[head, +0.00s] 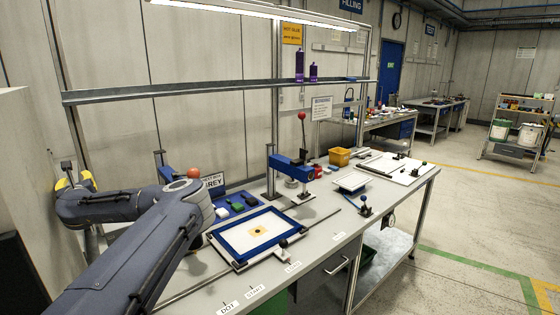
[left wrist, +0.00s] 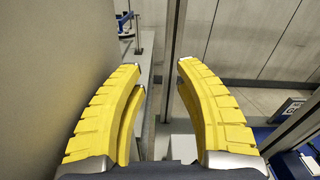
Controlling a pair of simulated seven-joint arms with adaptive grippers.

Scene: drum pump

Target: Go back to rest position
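My left arm reaches in from the lower left in the head view, and my left gripper (head: 72,176) is at the far left, beside a pale wall or cabinet side. Its yellow fingers are small there. In the left wrist view, the two yellow fingers of my left gripper (left wrist: 160,75) stand well apart with nothing between them. The gripper is open and empty, off the left end of the workbench (head: 330,225). My right gripper is not in view in either picture.
On the bench are a blue-framed board (head: 232,242), a blue press (head: 290,165) with a red-knobbed lever, a yellow bin (head: 340,156) and a sign (head: 213,182). A shelf (head: 170,92) spans above. The pale panel (head: 25,170) stands close to my left gripper.

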